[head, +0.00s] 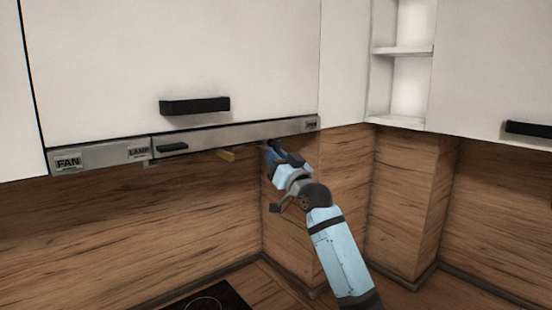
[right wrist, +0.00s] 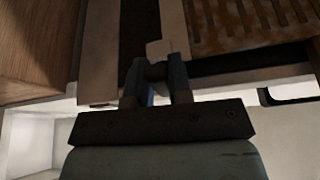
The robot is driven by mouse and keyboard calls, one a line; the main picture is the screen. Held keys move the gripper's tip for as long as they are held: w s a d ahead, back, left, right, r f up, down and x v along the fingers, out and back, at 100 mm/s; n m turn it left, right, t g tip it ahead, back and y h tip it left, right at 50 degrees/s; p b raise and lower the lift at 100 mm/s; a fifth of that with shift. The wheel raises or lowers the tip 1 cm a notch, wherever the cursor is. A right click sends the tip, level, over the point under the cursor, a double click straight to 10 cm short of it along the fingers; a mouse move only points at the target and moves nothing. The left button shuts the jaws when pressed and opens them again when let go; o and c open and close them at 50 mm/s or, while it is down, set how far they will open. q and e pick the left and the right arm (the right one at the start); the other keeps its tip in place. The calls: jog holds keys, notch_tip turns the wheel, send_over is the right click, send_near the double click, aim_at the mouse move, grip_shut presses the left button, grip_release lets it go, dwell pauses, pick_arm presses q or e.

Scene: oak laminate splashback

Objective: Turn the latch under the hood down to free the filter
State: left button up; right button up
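My right gripper (right wrist: 155,72) is raised to the underside of the hood (head: 240,134), near its right end in the head view. In the right wrist view its two fingers stand apart. A small pale piece with a dark part below it, likely the latch (right wrist: 160,47), lies at and between the fingertips. I cannot tell whether the fingers press on it. The slatted brown filter (right wrist: 245,25) is above and to the right of the fingers. In the head view the gripper's tips are dark and hard to make out. My left gripper is not in view.
The hood front carries FAN (head: 68,162) and LAMP labels. A cabinet door with a black handle (head: 195,105) is above. A dark hob (head: 208,298) lies below. Wood splashback stands behind.

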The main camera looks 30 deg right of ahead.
grip_shut()
jog(key=shift+d+f+n+y+b, duration=0.1)
jog(key=shift+d+n+y+b, duration=0.1)
jog(key=shift+n+y+b, duration=0.45)
jog(key=shift+n, duration=0.65)
